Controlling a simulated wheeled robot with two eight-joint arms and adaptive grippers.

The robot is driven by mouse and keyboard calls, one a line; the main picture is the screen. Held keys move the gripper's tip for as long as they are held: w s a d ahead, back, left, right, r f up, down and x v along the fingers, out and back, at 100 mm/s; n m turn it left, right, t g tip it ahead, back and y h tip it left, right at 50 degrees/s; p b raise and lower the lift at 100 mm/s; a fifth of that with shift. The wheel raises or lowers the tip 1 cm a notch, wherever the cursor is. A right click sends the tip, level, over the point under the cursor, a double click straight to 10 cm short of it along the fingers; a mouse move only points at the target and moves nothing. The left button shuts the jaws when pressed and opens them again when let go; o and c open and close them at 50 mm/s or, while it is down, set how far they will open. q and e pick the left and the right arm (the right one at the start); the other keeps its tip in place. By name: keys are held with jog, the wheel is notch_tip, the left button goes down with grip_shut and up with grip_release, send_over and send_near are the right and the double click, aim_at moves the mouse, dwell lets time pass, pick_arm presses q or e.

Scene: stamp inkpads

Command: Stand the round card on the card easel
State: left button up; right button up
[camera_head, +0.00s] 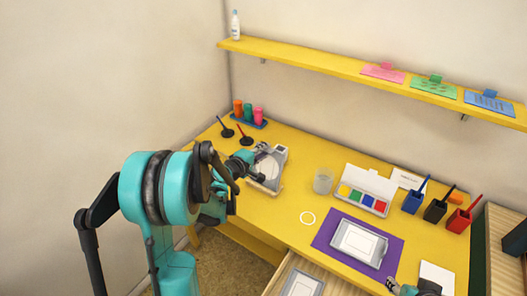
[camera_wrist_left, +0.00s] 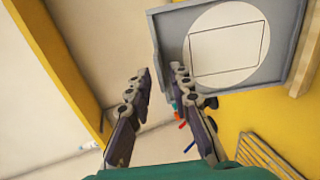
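The round card (camera_wrist_left: 226,45) is white with a dark-outlined rectangle. In the left wrist view it rests against the grey card easel (camera_wrist_left: 172,50), inside its raised edges. In the head view the easel (camera_head: 277,184) stands at the left part of the desk, and the card (camera_head: 267,168) shows pale on it, partly covered by my left gripper (camera_head: 262,148). My right gripper (camera_head: 413,289) is at the bottom right, cut off by the frame.
A purple mat (camera_head: 322,238) bears a grey-framed stamp block. A paint box (camera_head: 362,188), a glass (camera_head: 323,181) and several pen cups (camera_head: 436,210) stand behind it. An open drawer (camera_head: 330,285) juts out in front.

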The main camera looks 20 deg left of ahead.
pick_arm(q)
jog(key=shift+s, duration=0.1)
jog(key=v, duration=1.1)
jog(key=shift+s+r, duration=0.15)
jog(key=shift+s, duration=0.2)
jog(key=shift+a, duration=0.1)
